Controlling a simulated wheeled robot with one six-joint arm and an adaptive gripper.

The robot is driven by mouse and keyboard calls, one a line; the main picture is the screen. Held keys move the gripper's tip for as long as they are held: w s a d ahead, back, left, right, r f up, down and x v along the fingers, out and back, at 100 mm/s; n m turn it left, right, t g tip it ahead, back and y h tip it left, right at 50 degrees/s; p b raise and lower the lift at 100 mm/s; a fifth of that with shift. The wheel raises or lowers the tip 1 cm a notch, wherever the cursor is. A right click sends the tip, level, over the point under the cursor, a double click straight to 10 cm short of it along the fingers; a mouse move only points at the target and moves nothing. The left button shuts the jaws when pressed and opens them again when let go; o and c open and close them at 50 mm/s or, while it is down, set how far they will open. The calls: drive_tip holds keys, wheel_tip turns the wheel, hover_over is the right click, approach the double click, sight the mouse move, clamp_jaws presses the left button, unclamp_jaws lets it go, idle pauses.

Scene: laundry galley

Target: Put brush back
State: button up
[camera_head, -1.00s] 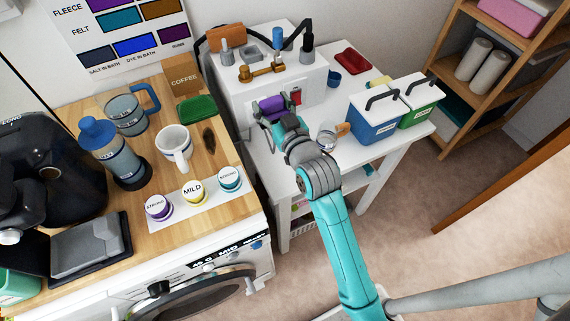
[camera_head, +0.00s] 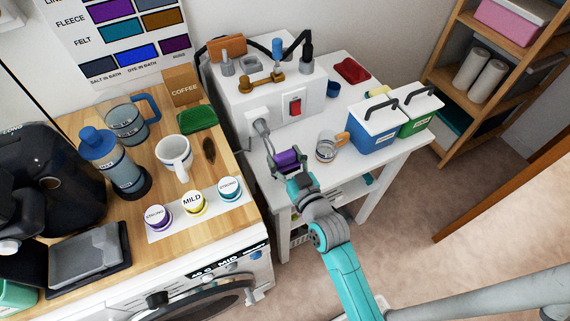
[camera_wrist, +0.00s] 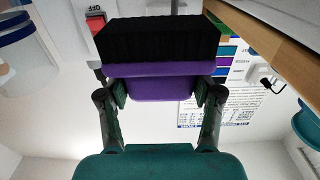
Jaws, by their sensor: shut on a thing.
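The brush shows as a purple body (camera_head: 287,159) in the head view. The wrist view shows its purple back (camera_wrist: 150,86) with a black bristle block (camera_wrist: 157,42) facing away from my palm. My gripper (camera_head: 286,166) is shut on the purple body, one finger on each side, seen also in the wrist view (camera_wrist: 160,95). In the head view the brush appears over the front left part of the white table (camera_head: 348,172), below the white box unit (camera_head: 262,92). Its exact height above the table is hard to tell.
A plug with cord (camera_head: 261,127) and a red switch (camera_head: 295,106) are on the box's front. A glass mug (camera_head: 326,148), a blue caddy (camera_head: 374,133) and a green caddy (camera_head: 418,118) stand right of the brush. A wooden counter (camera_head: 221,165) is at left.

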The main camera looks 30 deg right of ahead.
sight(288, 171)
drive_tip(key=shift+f, duration=1.6)
drive_tip(key=o, duration=1.2)
drive_tip(key=shift+f, duration=0.15)
drive_tip(key=shift+o, duration=0.2)
drive_tip(key=s, duration=1.2)
